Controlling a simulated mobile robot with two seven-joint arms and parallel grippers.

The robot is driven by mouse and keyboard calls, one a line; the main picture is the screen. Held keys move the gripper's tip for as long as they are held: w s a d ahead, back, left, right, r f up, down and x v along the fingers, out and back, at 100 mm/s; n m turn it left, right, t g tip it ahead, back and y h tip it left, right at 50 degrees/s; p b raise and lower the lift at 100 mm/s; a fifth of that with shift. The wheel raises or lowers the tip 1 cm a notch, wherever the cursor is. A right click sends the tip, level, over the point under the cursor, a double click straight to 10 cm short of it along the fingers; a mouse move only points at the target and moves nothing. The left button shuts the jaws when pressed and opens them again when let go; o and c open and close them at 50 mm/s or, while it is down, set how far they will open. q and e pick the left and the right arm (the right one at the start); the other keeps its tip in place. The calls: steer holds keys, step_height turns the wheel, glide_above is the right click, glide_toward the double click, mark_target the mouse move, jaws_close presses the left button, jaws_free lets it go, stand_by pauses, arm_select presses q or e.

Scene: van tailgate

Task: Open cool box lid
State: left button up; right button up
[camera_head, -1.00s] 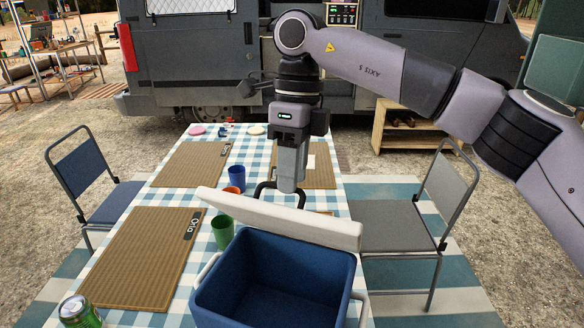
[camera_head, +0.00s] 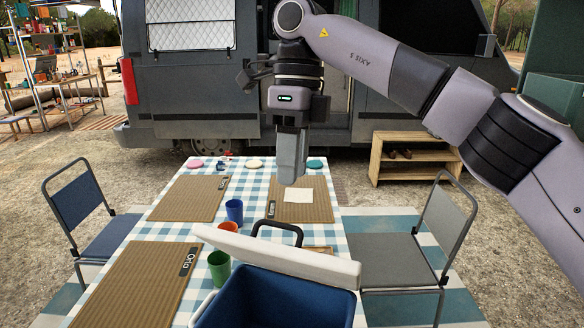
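The blue cool box (camera_head: 280,301) stands at the near end of the table, cut off by the bottom edge. Its white lid (camera_head: 278,257) is raised and tilted back on the far side, and the blue inside shows. A dark handle (camera_head: 283,226) stands up behind the lid. My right gripper (camera_head: 291,178) points down above the table, beyond the lid and handle and clear of both. Its fingers look close together and nothing shows between them. My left gripper is out of the picture.
The checked table (camera_head: 210,240) holds woven mats (camera_head: 187,198), a blue cup (camera_head: 234,211), a green cup (camera_head: 219,267) and small plates (camera_head: 254,163). Chairs stand at the left (camera_head: 80,210) and right (camera_head: 425,240). A wooden shelf (camera_head: 415,155) and the van (camera_head: 230,90) are behind.

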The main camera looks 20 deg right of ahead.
steer(key=c, duration=0.5)
steer(key=shift+s+a+r+b, duration=0.1)
steer(key=shift+a+b, duration=0.15)
steer(key=shift+b, duration=0.15)
jaws_close()
steer(key=t+h+b, duration=0.4)
steer(key=t+b, duration=0.2)
steer(key=b, duration=0.4)
glide_toward(273, 243)
steer(key=x, duration=0.2)
steer(key=w+b+x, duration=0.1)
steer(key=x, duration=0.5)
steer(key=shift+w+d+r, duration=0.3)
steer(key=shift+d, duration=0.05)
